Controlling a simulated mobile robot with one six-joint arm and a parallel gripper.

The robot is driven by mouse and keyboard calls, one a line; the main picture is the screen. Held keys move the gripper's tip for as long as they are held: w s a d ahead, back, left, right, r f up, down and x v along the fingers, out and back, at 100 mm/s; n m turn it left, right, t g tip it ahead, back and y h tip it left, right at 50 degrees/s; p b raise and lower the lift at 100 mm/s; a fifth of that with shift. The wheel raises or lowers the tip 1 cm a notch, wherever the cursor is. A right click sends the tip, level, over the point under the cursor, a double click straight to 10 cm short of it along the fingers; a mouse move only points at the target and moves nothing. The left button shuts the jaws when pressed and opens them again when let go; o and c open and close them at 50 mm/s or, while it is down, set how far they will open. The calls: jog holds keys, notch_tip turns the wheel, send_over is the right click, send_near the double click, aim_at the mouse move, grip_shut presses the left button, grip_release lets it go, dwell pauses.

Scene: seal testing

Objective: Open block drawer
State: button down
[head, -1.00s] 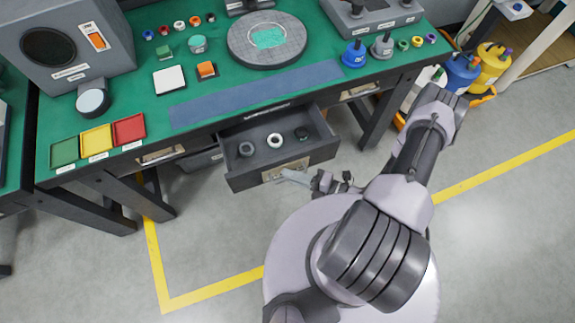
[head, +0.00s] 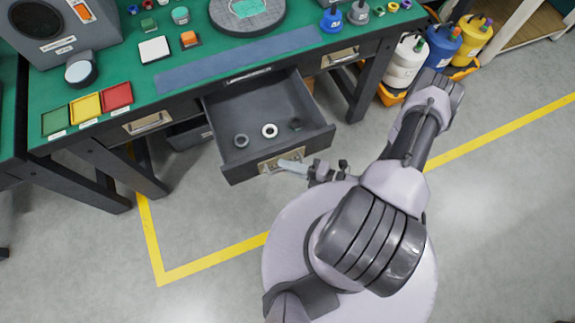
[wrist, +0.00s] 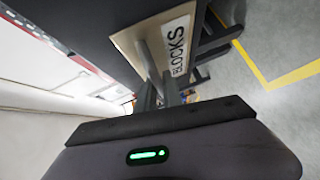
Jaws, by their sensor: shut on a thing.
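The block drawer (head: 235,118) is pulled well out from under the green bench in the head view. Two dark rings and a white ring (head: 269,130) lie in its front part. Its front carries a metal handle plate (head: 267,163); in the wrist view a label (wrist: 177,48) reading "BLOCKS" shows on it. My gripper (head: 288,164) is at the handle, and its fingers (wrist: 160,97) are shut on it. The exact grip is partly hidden in the wrist view.
The green bench (head: 185,75) holds red, yellow and green trays (head: 87,107), a round turntable and small parts. Other drawers with metal handles (head: 147,123) sit left and right. Bottles (head: 405,62) stand at the right. Grey floor with yellow lines is clear in front.

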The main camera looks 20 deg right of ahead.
jog(key=c, duration=1.8)
grip_release()
jog(key=shift+o, duration=0.2)
jog(key=shift+d, duration=0.15)
jog(key=p+v, duration=0.3)
jog(key=v, duration=1.4)
jog(key=shift+s, duration=0.15)
